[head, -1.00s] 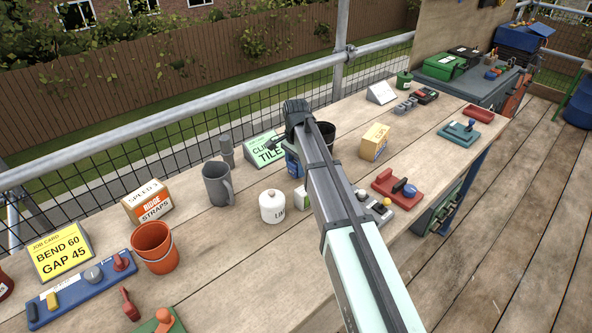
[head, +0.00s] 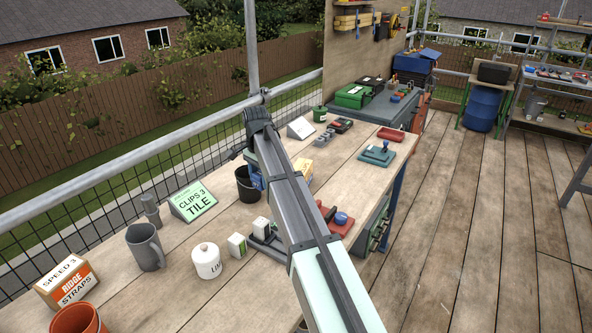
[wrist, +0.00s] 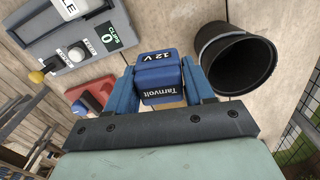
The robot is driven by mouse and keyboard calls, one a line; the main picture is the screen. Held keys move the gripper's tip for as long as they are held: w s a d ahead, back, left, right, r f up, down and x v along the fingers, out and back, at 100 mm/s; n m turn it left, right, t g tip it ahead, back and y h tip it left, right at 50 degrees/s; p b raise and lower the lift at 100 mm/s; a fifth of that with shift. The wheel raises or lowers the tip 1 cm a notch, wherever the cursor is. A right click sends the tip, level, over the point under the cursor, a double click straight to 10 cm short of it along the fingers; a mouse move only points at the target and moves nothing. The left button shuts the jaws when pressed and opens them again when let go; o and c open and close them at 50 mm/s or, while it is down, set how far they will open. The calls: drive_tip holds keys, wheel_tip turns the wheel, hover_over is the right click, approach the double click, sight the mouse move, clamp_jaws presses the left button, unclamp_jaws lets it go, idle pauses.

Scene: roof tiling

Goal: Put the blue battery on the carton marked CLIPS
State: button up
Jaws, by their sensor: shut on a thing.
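The blue battery (wrist: 163,75), labelled Tarnvolt and 12 V, is between the blue fingers of my gripper (wrist: 165,85) in the wrist view. My gripper is shut on it. In the head view my arm hides most of the gripper; a small blue part shows beside the black bucket. A yellow-tan carton (head: 303,169) stands on the bench just right of my arm, partly hidden by it. Its marking cannot be read here. I cannot tell how high the battery is above the bench.
The black bucket (wrist: 235,62) is close beside my gripper.

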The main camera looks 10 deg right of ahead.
drive_tip(key=w+d+r+m, duration=0.1)
drive_tip(key=w+d+r, duration=0.25)
drive_tip(key=d, duration=0.35)
drive_tip(key=w+d+r+m, duration=0.1)
drive_tip(key=w+d+r, duration=0.1)
drive_tip(key=w+d, duration=0.4)
drive_tip(key=r+n, duration=0.1)
drive_tip(key=r, duration=0.1)
hover_over(301, 167)
drive_tip(key=shift+w+r+n, duration=0.1)
drive_tip(key=shift+w+n, duration=0.15)
drive_tip(key=shift+n, duration=0.25)
drive_tip(key=shift+c, duration=0.5)
drive_tip(key=shift+s+n, duration=0.2)
drive_tip(key=shift+n, duration=0.4)
clamp_jaws()
drive_tip(key=shift+n, duration=0.3)
wheel_tip(301, 167, down, 10)
drive_tip(key=shift+f, duration=0.1)
drive_tip(key=o, duration=1.3)
unclamp_jaws()
wheel_tip(301, 167, up, 12)
